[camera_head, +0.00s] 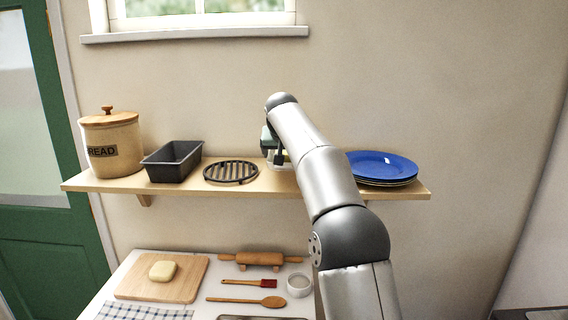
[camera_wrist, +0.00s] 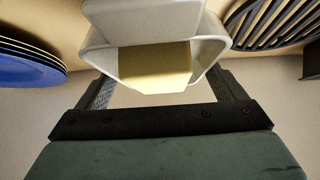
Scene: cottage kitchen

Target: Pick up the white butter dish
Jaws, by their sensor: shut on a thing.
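The white butter dish (camera_wrist: 218,46) is in the upper middle of the wrist view, with a yellow block of butter (camera_wrist: 155,68) showing inside it. My gripper (camera_wrist: 157,82) has one finger on each side of the dish and is shut on it. In the head view, my arm covers most of the dish; only a small pale part (camera_head: 286,166) shows at the shelf beside my gripper (camera_head: 277,157). I cannot tell whether the dish still touches the shelf.
The wooden shelf (camera_head: 110,184) also holds a bread crock (camera_head: 110,145), a dark loaf tin (camera_head: 173,160), a round black trivet (camera_head: 231,171) left of the dish and stacked blue plates (camera_head: 382,166) to its right. A worktop below holds a board (camera_head: 140,288), rolling pin (camera_head: 262,260) and small tools.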

